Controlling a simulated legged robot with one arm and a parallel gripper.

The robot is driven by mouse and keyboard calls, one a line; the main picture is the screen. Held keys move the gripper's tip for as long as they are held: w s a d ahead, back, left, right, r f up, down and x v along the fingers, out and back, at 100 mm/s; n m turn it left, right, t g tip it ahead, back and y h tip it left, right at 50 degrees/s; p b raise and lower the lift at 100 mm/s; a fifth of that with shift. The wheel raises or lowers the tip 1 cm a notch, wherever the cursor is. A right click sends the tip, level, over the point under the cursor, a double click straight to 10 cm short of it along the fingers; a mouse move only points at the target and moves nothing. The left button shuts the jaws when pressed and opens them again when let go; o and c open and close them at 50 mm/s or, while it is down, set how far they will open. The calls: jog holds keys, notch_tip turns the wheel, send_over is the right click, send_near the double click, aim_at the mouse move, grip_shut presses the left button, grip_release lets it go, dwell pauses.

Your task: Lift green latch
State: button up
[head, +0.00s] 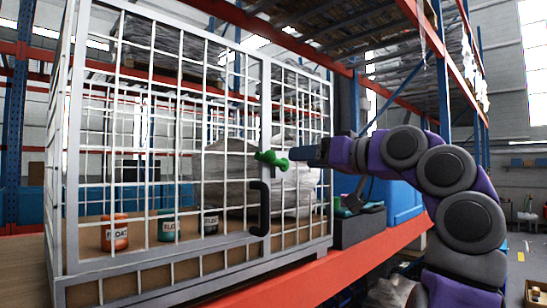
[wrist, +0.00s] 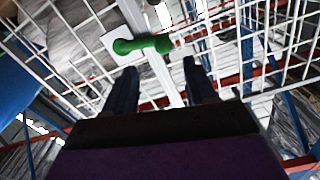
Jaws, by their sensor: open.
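The green latch (head: 272,159) sits on the middle upright of a white wire cage (head: 263,90), above a black hooked handle (head: 260,208). My gripper (head: 296,154) is just right of the latch in the head view, level with it. In the wrist view the green latch (wrist: 142,44) lies across the white post, ahead of my gripper (wrist: 155,74). The two dark fingers are apart with nothing between them, and the latch appears beyond the fingertips. Whether a finger touches the latch cannot be told.
Inside the cage stand an orange can (head: 115,233), a green can (head: 167,226) and a dark can (head: 210,222). The cage stands on a shelf with an orange front beam (head: 300,281). Dark and teal items (head: 358,220) sit right of the cage, under my arm.

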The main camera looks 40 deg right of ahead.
aim_at(274, 158)
jog(key=w, duration=0.3)
jog(key=w+a+p, duration=0.1)
jog(key=w, duration=0.2)
jog(key=w+a, duration=0.1)
jog(key=w, duration=0.3)
jog(key=shift+r+p, duration=0.25)
jog(key=shift+p, duration=0.15)
jog(key=shift+d+f, duration=0.2)
jog(key=shift+d, duration=0.75)
jog(key=shift+c, duration=1.1)
jog(key=shift+a+r, duration=0.1)
jog(key=shift+a, duration=0.55)
jog(key=c, duration=0.4)
jog(key=shift+d, duration=0.2)
grip_shut()
